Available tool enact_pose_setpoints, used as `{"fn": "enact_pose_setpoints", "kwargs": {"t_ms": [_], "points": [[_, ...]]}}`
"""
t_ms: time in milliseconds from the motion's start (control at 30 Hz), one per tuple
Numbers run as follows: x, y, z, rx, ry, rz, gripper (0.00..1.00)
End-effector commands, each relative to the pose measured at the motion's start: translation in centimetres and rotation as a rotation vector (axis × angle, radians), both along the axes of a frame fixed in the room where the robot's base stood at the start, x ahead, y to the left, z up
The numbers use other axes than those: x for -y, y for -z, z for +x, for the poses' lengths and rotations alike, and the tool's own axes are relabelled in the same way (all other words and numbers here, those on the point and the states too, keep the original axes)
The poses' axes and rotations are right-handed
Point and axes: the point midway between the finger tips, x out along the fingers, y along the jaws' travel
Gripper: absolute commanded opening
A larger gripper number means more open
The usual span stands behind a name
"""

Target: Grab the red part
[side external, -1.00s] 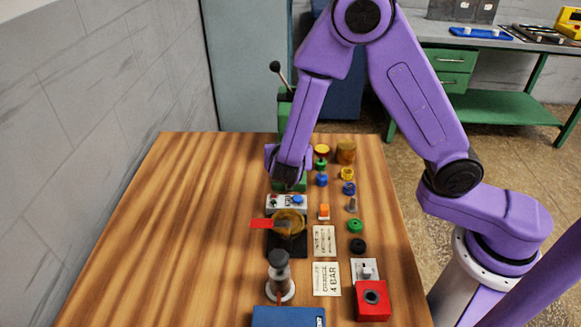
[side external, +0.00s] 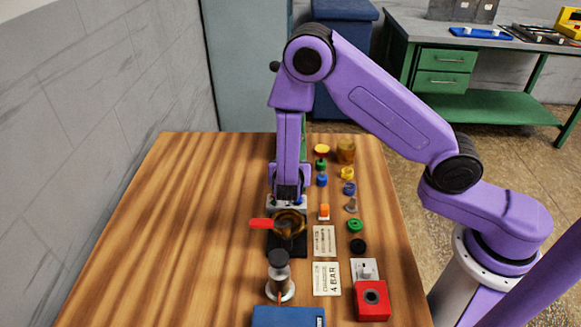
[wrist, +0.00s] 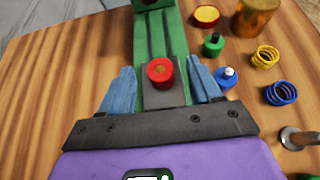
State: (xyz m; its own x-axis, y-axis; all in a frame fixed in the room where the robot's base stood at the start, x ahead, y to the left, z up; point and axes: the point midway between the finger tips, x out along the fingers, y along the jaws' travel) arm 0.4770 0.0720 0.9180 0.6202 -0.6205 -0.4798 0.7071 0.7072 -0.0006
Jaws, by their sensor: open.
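My gripper (wrist: 161,80) is open, with one blue-grey finger on each side of the red part and visible gaps between. I cannot tell how high the fingertips are above it. In the side view my gripper (side external: 289,196) points down just behind the white control panel (side external: 287,202); the arm hides the red part there.
Blue (wrist: 226,77) and green (wrist: 213,44) knobbed parts stand right of the fingers. Yellow and blue rings (side external: 348,188) lie farther right. The table's left side is clear.

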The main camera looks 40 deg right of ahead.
Motion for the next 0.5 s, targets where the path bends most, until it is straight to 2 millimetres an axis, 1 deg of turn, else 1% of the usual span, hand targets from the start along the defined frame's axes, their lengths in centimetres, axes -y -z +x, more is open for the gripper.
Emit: {"fn": "enact_pose_setpoints", "kwargs": {"t_ms": [100,333,367,400,467,500], "points": [[0.57,0.42,0.51,0.000,0.002,0.000,0.64],[0.61,0.44,0.60,0.001,0.000,0.001,0.64],[0.60,0.44,0.59,0.001,0.000,0.001,0.60],[0.60,0.44,0.59,0.001,0.000,0.001,0.47],[0.60,0.43,0.58,0.000,0.000,0.000,0.28],[0.60,0.43,0.58,0.000,0.000,0.000,0.15]]}}
